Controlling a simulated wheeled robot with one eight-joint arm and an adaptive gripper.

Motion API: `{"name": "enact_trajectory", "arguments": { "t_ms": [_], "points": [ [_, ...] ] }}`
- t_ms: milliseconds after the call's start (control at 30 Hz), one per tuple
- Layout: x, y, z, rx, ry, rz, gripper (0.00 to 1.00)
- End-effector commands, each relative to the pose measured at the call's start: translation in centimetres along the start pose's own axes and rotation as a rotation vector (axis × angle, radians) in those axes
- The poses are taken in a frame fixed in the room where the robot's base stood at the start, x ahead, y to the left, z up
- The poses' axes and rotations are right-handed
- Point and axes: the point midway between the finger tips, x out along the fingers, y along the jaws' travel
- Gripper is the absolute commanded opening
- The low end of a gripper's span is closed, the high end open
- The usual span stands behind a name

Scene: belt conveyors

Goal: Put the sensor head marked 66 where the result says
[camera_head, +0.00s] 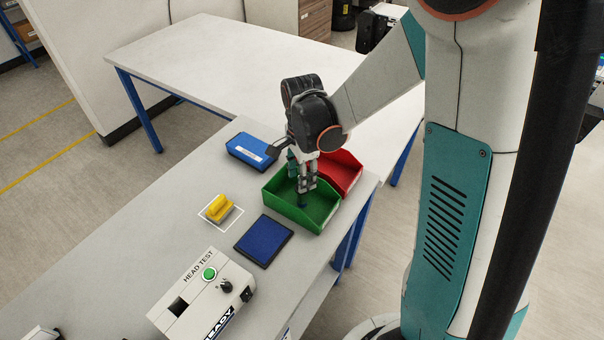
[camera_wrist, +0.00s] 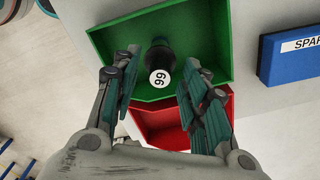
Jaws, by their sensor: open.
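A dark sensor head (camera_wrist: 157,54) with a round white label is in the green bin (camera_wrist: 215,28). The label shows two like digits turned sideways, readable as 66. My gripper (camera_wrist: 161,62) is open, its fingers on either side of the head with gaps showing. In the head view my gripper (camera_head: 305,198) reaches down into the green bin (camera_head: 284,208), and only a small dark bit of the head shows below the fingers. The HEAD TEST box (camera_head: 205,300) stands at the front with a lit green button and a READY sign.
A red bin (camera_head: 347,172) adjoins the green one. A blue box (camera_head: 250,150), labelled SPAR... in the wrist view (camera_wrist: 290,55), lies behind. A dark blue pad (camera_head: 264,241) and a yellow block (camera_head: 220,208) on a white-outlined square lie left of the bins. Bare table lies between them.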

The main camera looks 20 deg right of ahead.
Motion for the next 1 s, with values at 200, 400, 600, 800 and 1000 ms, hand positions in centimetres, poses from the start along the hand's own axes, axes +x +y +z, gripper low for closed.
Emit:
{"name": "enact_trajectory", "arguments": {
  "t_ms": [200, 400, 600, 800, 1000],
  "points": [
    [-0.9, 0.0, 0.0, 0.0, 0.0, 0.0, 0.4],
    [-4.2, 0.1, 0.0, 0.0, 0.0, 0.0, 0.4],
    [-8.1, 0.0, 0.0, 0.0, 0.0, 0.0, 0.4],
    [-10.8, 0.0, 0.0, 0.0, 0.0, 0.0, 0.4],
    [-11.9, 0.0, 0.0, 0.0, 0.0, 0.0, 0.4]
  ]
}}
